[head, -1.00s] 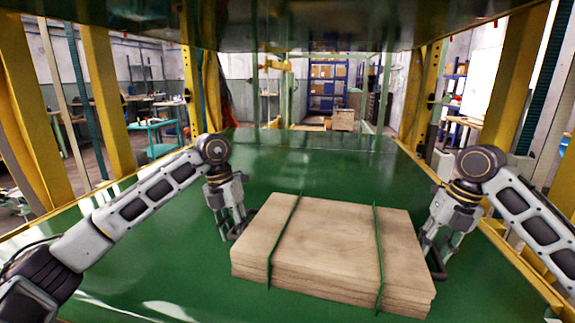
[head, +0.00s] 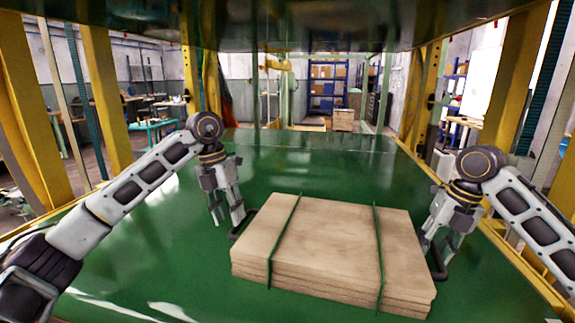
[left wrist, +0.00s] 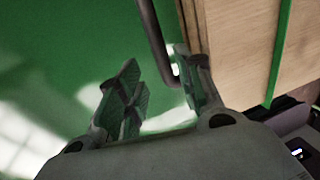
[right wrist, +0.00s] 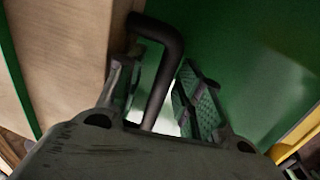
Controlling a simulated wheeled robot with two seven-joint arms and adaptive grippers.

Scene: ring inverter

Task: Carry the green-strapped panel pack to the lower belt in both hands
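The panel pack (head: 325,245) is a flat stack of pale wooden boards with two green straps, lying on the green belt surface. A dark handle (head: 241,226) sticks out at its left end and another handle (head: 436,265) at its right end. My left gripper (head: 228,222) is open at the left handle; in the left wrist view (left wrist: 155,90) the handle bar runs between the fingers, nearer the pack-side finger. My right gripper (head: 437,245) is open; in the right wrist view (right wrist: 158,95) its fingers stand on either side of the right handle, apart from it.
The green belt (head: 300,165) is clear behind the pack and to its left. Yellow posts (head: 105,95) stand on both sides, and a dark green deck (head: 310,20) hangs overhead. Shelves with boxes (head: 325,85) are far behind.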

